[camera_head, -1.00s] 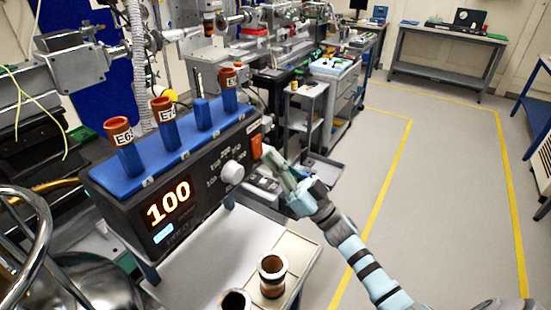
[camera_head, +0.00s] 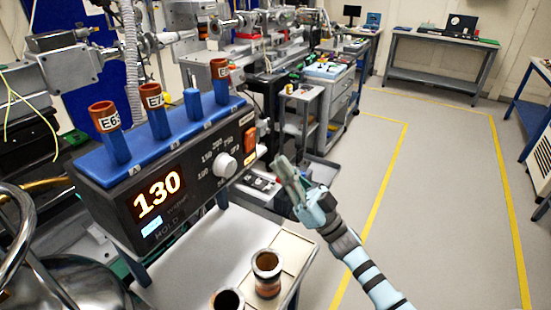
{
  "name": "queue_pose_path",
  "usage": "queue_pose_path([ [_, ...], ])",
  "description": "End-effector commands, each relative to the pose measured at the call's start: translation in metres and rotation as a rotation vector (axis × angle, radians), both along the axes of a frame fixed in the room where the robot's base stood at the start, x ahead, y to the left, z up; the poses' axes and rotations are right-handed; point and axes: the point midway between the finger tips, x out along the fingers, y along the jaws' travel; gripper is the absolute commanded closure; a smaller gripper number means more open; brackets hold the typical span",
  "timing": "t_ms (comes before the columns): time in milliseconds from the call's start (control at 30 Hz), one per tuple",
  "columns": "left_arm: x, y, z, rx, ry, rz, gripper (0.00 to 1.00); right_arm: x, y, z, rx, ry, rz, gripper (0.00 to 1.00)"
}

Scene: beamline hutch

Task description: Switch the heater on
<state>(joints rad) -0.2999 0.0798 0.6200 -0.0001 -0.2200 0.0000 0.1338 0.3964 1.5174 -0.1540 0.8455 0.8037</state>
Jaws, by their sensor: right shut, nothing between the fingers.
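The heater (camera_head: 196,176) is a dark box with a blue top rack on a bench at the left. My left gripper is out of view.
Several orange-capped tubes (camera_head: 108,122) stand in the blue rack. Two open jars, one at the tray (camera_head: 293,247) and one nearer (camera_head: 227,299), stand before the heater. Chrome equipment (camera_head: 30,240) is at the left. Open floor (camera_head: 440,190) lies to the right.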

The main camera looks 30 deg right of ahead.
Motion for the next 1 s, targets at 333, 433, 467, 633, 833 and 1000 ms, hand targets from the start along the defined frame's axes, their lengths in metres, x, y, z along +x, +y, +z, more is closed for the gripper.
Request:
queue_pose_path([
  [333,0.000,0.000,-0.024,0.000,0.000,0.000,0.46,-0.037,-0.023,-0.062,0.001,0.003,-0.001,1.00],
  [433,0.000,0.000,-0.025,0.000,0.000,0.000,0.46,-0.042,-0.026,-0.067,-0.001,0.001,0.000,1.00],
  [467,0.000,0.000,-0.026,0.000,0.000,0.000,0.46,-0.043,-0.026,-0.068,0.000,0.001,-0.001,1.00],
  [633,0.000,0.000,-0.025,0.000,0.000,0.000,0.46,-0.044,-0.027,-0.069,0.000,0.001,-0.001,1.00],
  [833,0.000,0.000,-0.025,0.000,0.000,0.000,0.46,-0.043,-0.027,-0.068,0.001,0.000,-0.001,1.00],
  [1000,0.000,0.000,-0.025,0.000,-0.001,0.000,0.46,-0.043,-0.027,-0.068,0.001,0.000,-0.001,1.00],
])
